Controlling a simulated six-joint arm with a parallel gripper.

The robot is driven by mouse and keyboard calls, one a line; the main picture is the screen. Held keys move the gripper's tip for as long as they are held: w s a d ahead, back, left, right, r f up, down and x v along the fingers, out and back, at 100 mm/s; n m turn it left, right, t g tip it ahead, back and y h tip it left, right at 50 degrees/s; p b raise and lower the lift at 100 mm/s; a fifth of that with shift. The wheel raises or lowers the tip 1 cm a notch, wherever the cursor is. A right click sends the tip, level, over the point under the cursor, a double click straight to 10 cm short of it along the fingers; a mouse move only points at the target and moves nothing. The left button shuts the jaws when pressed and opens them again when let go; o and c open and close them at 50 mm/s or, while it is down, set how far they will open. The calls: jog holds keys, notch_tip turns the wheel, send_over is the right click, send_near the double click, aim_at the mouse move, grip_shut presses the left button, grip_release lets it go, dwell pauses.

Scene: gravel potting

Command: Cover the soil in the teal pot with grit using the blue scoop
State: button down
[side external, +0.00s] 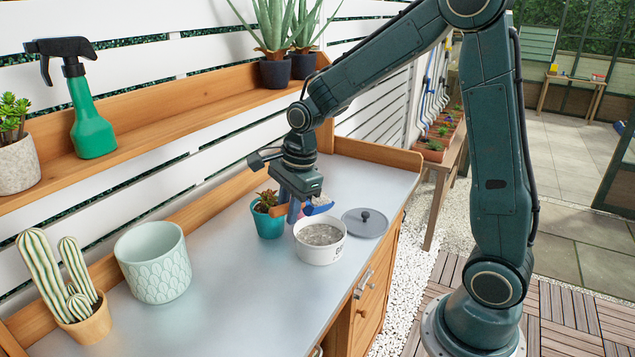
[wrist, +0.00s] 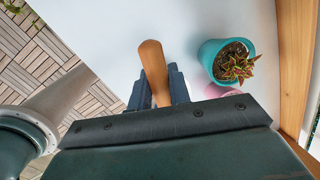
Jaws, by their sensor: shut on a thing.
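The teal pot (side external: 268,222) stands upright on the bench with a small reddish succulent in it. In the wrist view the teal pot (wrist: 209,55) shows dark brown soil around the plant (wrist: 236,66). My gripper (side external: 291,208) is shut on the wooden handle (wrist: 154,70) of the blue scoop (side external: 318,208), between the teal pot and the white tub. The scoop's blue bowl is above the far rim of the tub, and what it holds is too small to tell. The white tub (side external: 321,252) holds grey grit (side external: 320,235).
A grey lid with a knob (side external: 365,222) lies right of the tub. A pale green patterned pot (side external: 153,262) and a potted cactus (side external: 78,290) stand to the left. A shelf (side external: 150,125) with a spray bottle (side external: 90,125) runs behind. The bench front is clear.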

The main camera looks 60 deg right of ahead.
jog(key=shift+w, duration=0.15)
jog(key=w+a+r, duration=0.1)
jog(key=w+a, duration=0.1)
jog(key=w, duration=0.5)
jog(key=w+a+r+y, duration=0.1)
jog(key=w+a+r, duration=0.1)
jog(key=w, duration=0.6)
jog(key=shift+a+r+n, duration=0.2)
jog(key=shift+a+n, duration=0.2)
jog(key=shift+a, duration=0.4)
jog(key=shift+s+d+x, duration=0.15)
jog(key=shift+x, duration=0.8)
jog(key=shift+s+d+x, duration=0.15)
jog(key=shift+s+x, duration=0.05)
jog(key=shift+x, duration=0.8)
jog(key=shift+d+f, duration=0.1)
jog(key=shift+s+d+r+t+y, duration=0.1)
jog(key=shift+d+r+t+y, duration=0.25)
jog(key=shift+r+y, duration=0.3)
jog(key=shift+d+r, duration=0.1)
jog(key=shift+r, duration=0.05)
jog(key=shift+s+d+r+y, duration=0.1)
jog(key=shift+d+r+y, duration=0.1)
jog(key=shift+r+y, duration=0.2)
jog(key=shift+d+r+y, duration=0.1)
jog(key=shift+r+y, duration=0.05)
jog(key=shift+y, duration=0.2)
